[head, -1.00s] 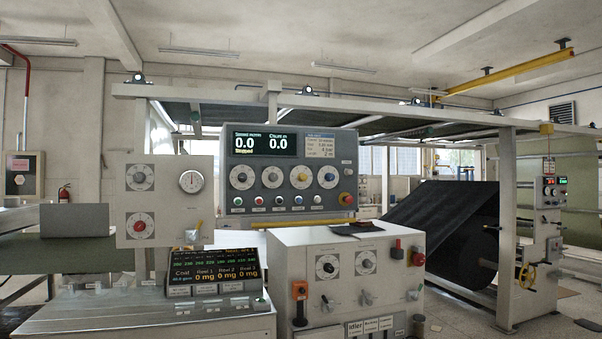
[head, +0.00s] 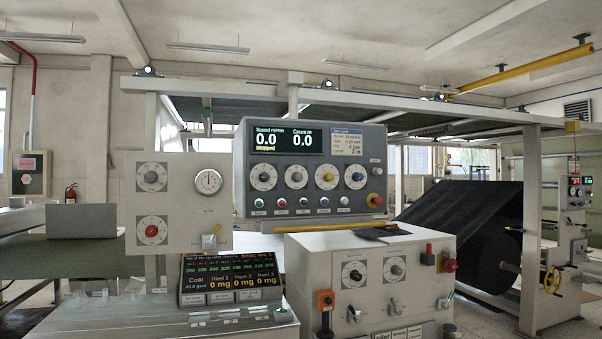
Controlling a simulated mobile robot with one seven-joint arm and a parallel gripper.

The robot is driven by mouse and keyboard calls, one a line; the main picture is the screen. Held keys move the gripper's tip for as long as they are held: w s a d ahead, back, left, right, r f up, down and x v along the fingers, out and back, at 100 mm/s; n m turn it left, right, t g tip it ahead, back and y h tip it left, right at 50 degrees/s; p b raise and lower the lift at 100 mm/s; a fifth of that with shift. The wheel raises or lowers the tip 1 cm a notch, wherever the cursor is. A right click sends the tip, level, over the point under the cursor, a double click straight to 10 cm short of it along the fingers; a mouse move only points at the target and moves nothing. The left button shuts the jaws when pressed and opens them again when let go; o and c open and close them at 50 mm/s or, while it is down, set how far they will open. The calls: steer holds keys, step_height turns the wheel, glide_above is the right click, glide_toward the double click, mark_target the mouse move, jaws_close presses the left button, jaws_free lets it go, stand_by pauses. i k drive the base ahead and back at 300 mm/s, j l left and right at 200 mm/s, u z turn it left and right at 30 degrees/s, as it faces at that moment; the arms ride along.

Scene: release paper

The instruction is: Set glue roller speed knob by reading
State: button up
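The main control console (head: 382,160) stands in the middle, with a dark display (head: 287,138) reading speed 0.0, count 0.0 and "Stopped". Below it is a row of several round dials with knobs, among them a yellow one (head: 328,177). A small job card (head: 346,142) is on its right; its text is too small to read fully. The left panel (head: 220,225) has a grey knob (head: 151,177), a red knob (head: 152,230) and a gauge (head: 208,182). The front cabinet has a dark knob (head: 355,274) and a grey knob (head: 396,270). I cannot tell which knob sets glue roller speed. My gripper is not in view.
A lower left desk (head: 150,320) carries a screen (head: 230,278) with coat and reel readings. A black roll (head: 460,225) and machine frame stand at right. Floor shows at far right.

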mark_target(327, 176)
steer(key=i+j, duration=0.15)
steer(key=i, duration=0.35)
steer(key=i+j+z, duration=0.1)
steer(key=i, duration=0.45)
